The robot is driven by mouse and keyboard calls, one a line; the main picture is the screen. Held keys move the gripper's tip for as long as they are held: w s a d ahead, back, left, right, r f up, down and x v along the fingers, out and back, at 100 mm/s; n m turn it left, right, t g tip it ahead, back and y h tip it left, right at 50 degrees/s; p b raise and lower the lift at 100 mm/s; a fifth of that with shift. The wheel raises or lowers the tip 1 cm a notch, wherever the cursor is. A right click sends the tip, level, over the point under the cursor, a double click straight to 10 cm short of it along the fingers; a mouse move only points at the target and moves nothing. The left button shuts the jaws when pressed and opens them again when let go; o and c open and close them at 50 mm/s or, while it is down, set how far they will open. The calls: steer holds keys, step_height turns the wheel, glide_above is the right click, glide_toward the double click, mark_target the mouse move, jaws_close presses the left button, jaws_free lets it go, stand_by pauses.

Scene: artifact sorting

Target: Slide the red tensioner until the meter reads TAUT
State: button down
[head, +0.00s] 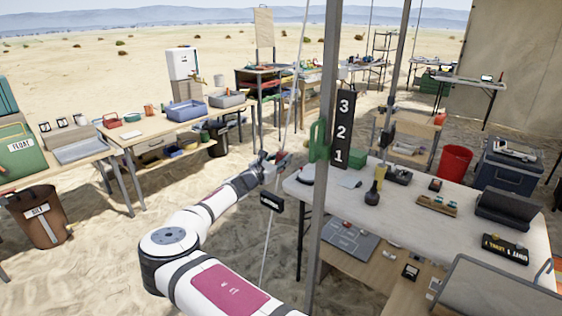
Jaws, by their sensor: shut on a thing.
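A pale guy rope (293,100) runs from the top of the picture down past the tent pole to the sand. My gripper (276,165) is at this rope, left of the white table. It is shut on the red tensioner (282,157), of which only a small red part shows beside the fingers. A small black meter tag (271,201) with white lettering hangs on the rope below my gripper. Its lettering is too small to read.
A grey tent pole (325,150) stands close to the right of my gripper, with a black 3-2-1 sign (343,130) and a green cactus-shaped piece (319,140). The white table (420,222) holds several small objects.

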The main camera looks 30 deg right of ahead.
steer(key=shift+s+d+r, duration=0.1)
steer(key=shift+s+r, duration=0.1)
steer(key=shift+r, duration=0.9)
steer(key=shift+f, duration=0.15)
steer(key=c, duration=1.2)
jaws_free()
steer(key=shift+c, duration=0.2)
steer(key=v, duration=1.2)
steer(key=shift+w, duration=0.1)
